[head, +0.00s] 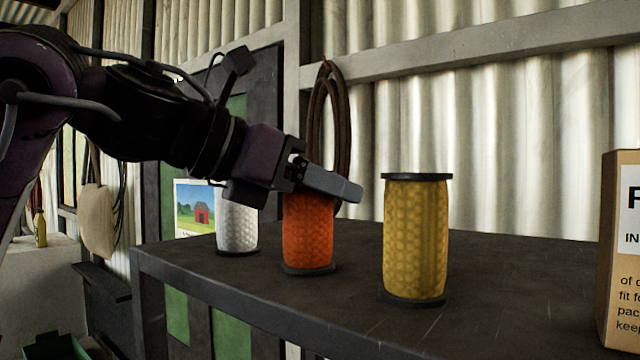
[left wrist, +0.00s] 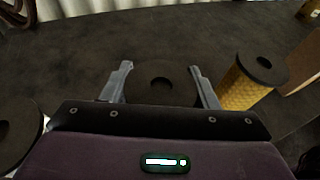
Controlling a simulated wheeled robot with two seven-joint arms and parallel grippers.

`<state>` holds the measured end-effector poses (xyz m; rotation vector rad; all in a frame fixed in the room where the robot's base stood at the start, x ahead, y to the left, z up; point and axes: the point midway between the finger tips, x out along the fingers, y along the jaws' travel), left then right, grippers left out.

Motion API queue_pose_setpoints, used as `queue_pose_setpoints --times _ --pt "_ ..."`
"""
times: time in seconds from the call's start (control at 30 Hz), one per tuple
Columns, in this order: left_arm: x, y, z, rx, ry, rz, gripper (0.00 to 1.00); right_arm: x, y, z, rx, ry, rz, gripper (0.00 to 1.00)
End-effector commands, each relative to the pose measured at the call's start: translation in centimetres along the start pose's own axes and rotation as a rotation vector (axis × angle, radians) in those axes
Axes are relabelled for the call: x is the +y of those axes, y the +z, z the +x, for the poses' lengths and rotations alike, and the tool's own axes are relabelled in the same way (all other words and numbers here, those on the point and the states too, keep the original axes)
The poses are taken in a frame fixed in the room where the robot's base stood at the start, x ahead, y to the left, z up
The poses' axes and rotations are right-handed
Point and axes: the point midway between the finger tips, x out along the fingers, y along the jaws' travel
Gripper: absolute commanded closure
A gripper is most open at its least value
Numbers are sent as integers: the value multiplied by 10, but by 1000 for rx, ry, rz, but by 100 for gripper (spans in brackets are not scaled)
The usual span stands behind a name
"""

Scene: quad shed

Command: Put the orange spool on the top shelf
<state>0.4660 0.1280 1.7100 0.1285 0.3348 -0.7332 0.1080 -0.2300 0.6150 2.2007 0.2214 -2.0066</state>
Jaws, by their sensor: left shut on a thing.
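The orange spool (head: 308,232) stands upright on the dark shelf top (head: 360,325), between a white spool and a yellow one. Its dark upper flange is hidden behind my gripper in the head view. My left gripper (head: 332,184) is at the top of the orange spool, shut on it. In the left wrist view, the fingers of my left gripper (left wrist: 161,68) lie on both sides of the spool's round dark top (left wrist: 160,82). The spool's base looks to be on or very near the surface. My right gripper is not in view.
The white spool (head: 237,222) stands left of the orange one, the yellow spool (head: 416,240) right of it. A cardboard box (head: 618,250) stands at the right edge. A coiled brown rope (head: 342,110) hangs on the wall behind. Bare surface lies between yellow spool and box.

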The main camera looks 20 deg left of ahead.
Motion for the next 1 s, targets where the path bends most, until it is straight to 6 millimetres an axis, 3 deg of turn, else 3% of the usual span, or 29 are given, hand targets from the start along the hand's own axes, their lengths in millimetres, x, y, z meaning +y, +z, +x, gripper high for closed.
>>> queue_pose_setpoints --times 0.33,0.37,0.5,0.83,1.0 --pt "0 -3 1 -2 0 0 75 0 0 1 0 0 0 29" --pt "0 -2 1 -1 0 0 42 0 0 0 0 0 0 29" --pt "0 -2 1 0 0 0 25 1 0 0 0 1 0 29" --pt "0 -1 -2 -1 1 0 25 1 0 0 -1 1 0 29" --pt "1 -1 -22 -4 4 2 25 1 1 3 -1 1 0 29"
